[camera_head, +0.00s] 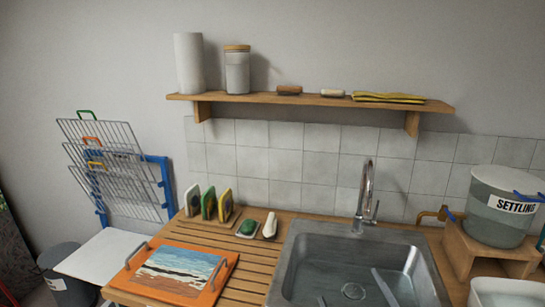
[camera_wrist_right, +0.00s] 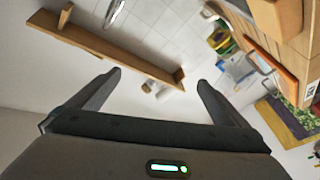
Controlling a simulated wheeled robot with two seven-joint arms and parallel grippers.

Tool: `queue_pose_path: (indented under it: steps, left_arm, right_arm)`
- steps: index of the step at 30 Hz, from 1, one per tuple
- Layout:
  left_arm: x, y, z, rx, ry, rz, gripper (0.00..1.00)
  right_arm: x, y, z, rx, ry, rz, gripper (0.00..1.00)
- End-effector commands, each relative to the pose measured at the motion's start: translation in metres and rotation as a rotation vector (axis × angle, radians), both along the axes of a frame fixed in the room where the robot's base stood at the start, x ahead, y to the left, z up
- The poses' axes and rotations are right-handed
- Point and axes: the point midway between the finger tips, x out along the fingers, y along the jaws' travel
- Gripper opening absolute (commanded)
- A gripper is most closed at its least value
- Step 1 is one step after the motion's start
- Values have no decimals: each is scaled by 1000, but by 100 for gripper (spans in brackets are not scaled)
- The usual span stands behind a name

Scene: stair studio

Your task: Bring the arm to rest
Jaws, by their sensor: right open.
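My right gripper (camera_wrist_right: 160,80) shows in the right wrist view, with its two dark fingers spread wide and nothing between them. Behind the fingers are the tiled wall and the wooden shelf (camera_wrist_right: 95,43), seen strongly tilted. The fingers do not appear to touch anything. In the head view, slim grey-blue shapes show low over the sink; I cannot tell for certain whether they are this gripper's fingers. My left gripper is in neither view.
A steel sink (camera_head: 290,268) with a tap (camera_head: 365,195) is set in the counter. An orange tray with a seascape picture (camera_head: 222,285) lies left of it. A settling bucket (camera_head: 492,222) stands on a wooden stand at right. A wire rack (camera_head: 110,165) stands at left.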

Motion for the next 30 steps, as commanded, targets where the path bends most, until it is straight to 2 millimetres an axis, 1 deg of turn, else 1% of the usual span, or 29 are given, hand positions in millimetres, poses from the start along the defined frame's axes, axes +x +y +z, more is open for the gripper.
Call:
queue_pose_path:
  steps: [1,2,3,5,6,8,9,11,12,13,16,18,21,27,30]
  left_arm:
    - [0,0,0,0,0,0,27]
    - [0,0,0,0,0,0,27]
    - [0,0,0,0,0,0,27]
    - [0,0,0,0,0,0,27]
    - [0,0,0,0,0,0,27]
    - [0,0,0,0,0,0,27]
    - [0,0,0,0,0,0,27]
    - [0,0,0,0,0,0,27]
    - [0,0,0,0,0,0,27]
    - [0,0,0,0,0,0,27]
    - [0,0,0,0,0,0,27]
    - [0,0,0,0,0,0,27]
    - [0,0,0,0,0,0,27]
    - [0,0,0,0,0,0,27]
    - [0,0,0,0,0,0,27]
  right_arm:
    - [-10,-13,-24,42,95,-56,98]
    - [-15,-21,-38,62,151,-90,98]
    - [-24,-30,-58,87,229,-131,98]
    - [-41,-43,-88,123,351,-189,98]
    - [-55,-49,-109,142,434,-222,98]
    - [-78,-57,-138,168,557,-267,98]
    - [-95,-60,-156,183,638,-291,98]
    - [-123,-64,-182,201,760,-323,98]
    - [-142,-65,-197,210,837,-338,98]
    - [-155,-65,-207,216,890,-348,98]
    - [-194,-64,-231,227,1035,-369,98]
    - [-217,-62,-242,234,1116,-376,98]
    - [-245,-60,-254,236,1211,-380,98]
    - [-293,-53,-268,240,1368,-378,98]
    - [-315,-50,-272,241,1438,-374,98]
